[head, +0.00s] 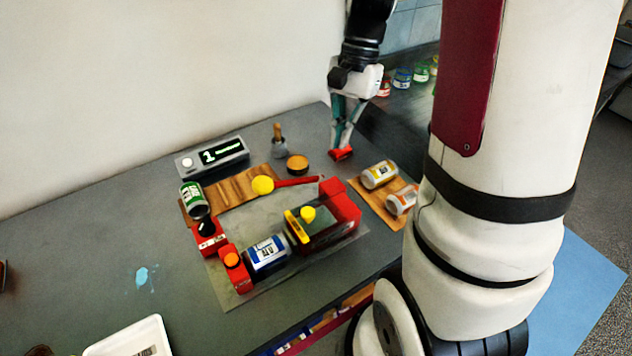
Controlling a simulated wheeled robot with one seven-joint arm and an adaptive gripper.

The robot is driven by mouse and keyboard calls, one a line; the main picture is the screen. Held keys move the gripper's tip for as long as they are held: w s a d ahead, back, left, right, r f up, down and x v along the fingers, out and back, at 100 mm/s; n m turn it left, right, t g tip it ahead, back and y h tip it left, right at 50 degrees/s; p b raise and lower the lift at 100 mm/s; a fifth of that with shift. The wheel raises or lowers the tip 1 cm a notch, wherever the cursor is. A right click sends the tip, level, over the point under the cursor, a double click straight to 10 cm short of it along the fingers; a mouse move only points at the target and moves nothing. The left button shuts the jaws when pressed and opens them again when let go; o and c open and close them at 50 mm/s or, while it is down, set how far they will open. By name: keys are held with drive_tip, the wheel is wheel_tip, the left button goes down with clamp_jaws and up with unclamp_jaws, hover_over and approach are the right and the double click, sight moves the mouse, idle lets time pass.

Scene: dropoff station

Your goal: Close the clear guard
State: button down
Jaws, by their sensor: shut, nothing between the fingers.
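A red fixture (345,203) stands on a grey plate on the table. At its left side is a see-through greenish panel, which looks like the clear guard (325,232). It has a yellow strip (297,227) along its left edge and a yellow knob (308,213) near its top. I cannot tell from this view how far the guard stands open. My gripper (341,153) has red fingertips held together, with nothing between them. It points down behind the fixture, near the table's far edge, apart from the guard.
Two jars (379,174) rest on a wooden board at right. A display box (212,157) stands behind. The table's front left is mostly clear.

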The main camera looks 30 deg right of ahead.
approach(318, 211)
drive_tip(key=f, duration=0.1)
drive_tip(key=d+f, duration=0.1)
drive_tip(key=w+d+f, duration=0.1)
drive_tip(key=f, duration=0.1)
drive_tip(key=shift+d+f, duration=0.1)
drive_tip(key=shift+d, duration=0.05)
drive_tip(key=shift+s+a+p, duration=0.2)
drive_tip(key=shift+s+a, duration=0.1)
drive_tip(key=shift+a, duration=0.25)
drive_tip(key=shift+s+a+p, duration=0.2)
drive_tip(key=shift+s+a, duration=0.1)
drive_tip(key=shift+a, duration=0.25)
drive_tip(key=shift+s+a+f, duration=0.25)
drive_tip(key=shift+s+a, duration=0.05)
drive_tip(key=shift+a, duration=0.35)
drive_tip(key=shift+a, duration=0.1)
